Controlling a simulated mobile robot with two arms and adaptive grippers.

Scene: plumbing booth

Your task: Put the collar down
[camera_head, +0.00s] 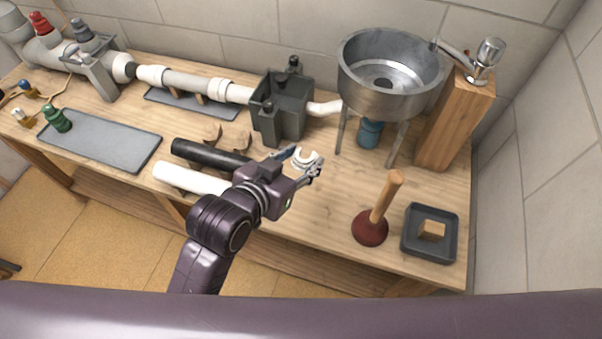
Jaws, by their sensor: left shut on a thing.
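The collar (307,160) is a small white ring-like piece with a gap in it. My left gripper (308,163) is shut on the collar, over the middle of the wooden bench (335,215). I cannot tell whether the collar touches the bench top or is a little above it. The fingers hide part of it. My right gripper is not in view.
A dark box with black knobs (280,105) stands behind the gripper. A steel basin (388,75) on legs is behind right. A plunger (372,225) and a dark tray (430,233) are at right. Black (210,156) and white (190,179) pipes lie left.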

